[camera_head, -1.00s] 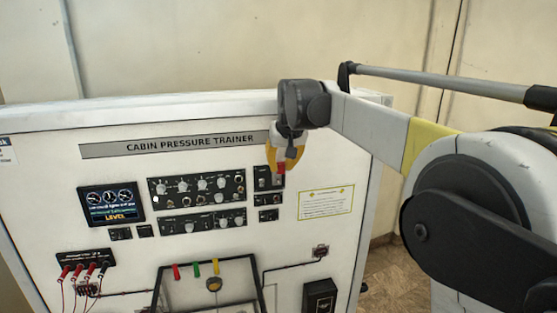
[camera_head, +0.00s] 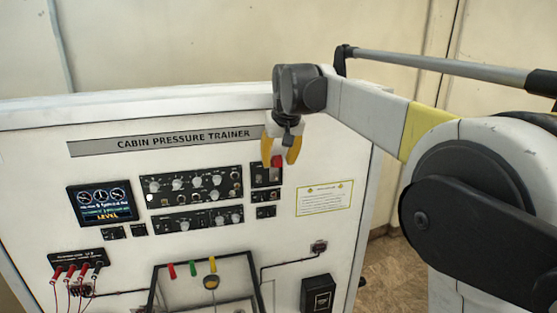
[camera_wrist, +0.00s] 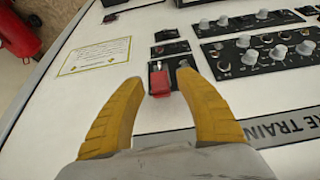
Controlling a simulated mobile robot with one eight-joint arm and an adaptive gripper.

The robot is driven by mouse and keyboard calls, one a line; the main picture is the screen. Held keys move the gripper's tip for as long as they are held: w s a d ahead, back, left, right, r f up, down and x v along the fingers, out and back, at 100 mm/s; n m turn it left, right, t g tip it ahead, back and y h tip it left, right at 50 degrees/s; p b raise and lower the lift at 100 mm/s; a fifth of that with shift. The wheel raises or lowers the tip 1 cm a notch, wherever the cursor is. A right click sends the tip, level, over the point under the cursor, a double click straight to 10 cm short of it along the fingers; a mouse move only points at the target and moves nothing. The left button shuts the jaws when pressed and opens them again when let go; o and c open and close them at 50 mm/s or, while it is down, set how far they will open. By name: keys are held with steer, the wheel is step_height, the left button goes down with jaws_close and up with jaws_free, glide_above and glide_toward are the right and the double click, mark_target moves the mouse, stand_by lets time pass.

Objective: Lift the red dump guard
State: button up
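The red dump guard (camera_wrist: 160,83) is a small red cover on a black switch plate (camera_wrist: 184,66) on the panel face. The fingers are apart. In the head view my gripper (camera_head: 279,158) hangs in front of the same plate, with the red guard (camera_head: 277,161) showing between its fingers. Whether a fingertip touches the guard cannot be told.
Knob panels (camera_head: 191,186) and a screen (camera_head: 105,203) are left of the gripper in the head view. A yellow-bordered label (camera_head: 324,198) is at right. Red plugs (camera_head: 70,272) and a framed box with coloured levers (camera_head: 192,268) are lower. A red cylinder (camera_wrist: 20,32) stands beyond the panel.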

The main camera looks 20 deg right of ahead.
steer(key=v, duration=1.2)
steer(key=s+f+b, duration=1)
steer(key=f+b, duration=0.4)
steer(key=f, duration=0.9)
steer(key=s+f+t+b, duration=0.1)
steer(key=s+f+b, duration=0.8)
steer(key=f+b, duration=0.6)
steer(key=s+f+t+b, duration=0.1)
steer(key=s+f+b, duration=0.9)
steer(key=f, duration=2.2)
steer(key=b, duration=0.5)
steer(key=shift+s+f, duration=0.25)
steer(key=shift+s, duration=0.1)
